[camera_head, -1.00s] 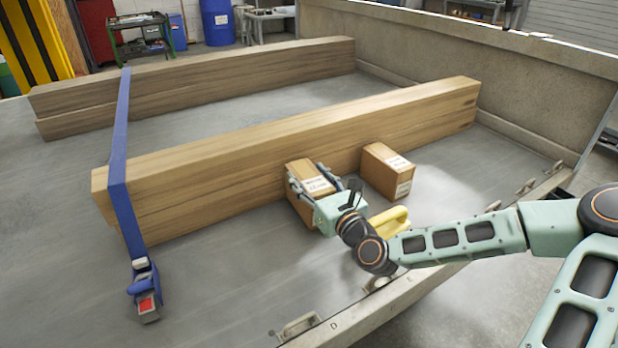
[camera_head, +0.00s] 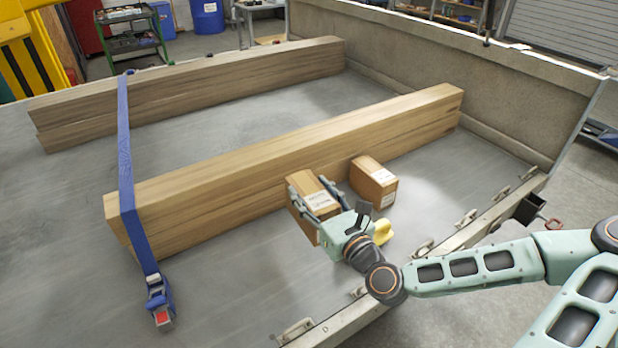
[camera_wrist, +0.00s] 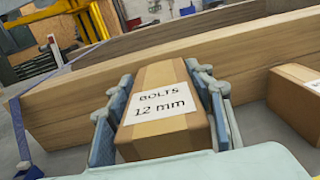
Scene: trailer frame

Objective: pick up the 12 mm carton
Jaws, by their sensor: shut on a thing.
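The 12 mm carton (camera_wrist: 165,122) is a brown box with a white label reading "BOLTS 12 mm" in the wrist view. In the head view the same carton (camera_head: 306,183) is beside the near timber beam. My gripper (camera_head: 318,198) is shut on it, with one finger along each side. The gripper also shows in the wrist view (camera_wrist: 165,105). The carton's lower part is partly hidden by the gripper, and I cannot tell whether it touches the bed.
A second labelled carton (camera_head: 373,180) stands just right, against the near timber beam (camera_head: 230,165). A yellow object (camera_head: 383,232) is partly behind my gripper. A blue strap (camera_head: 126,180) crosses the beams at left.

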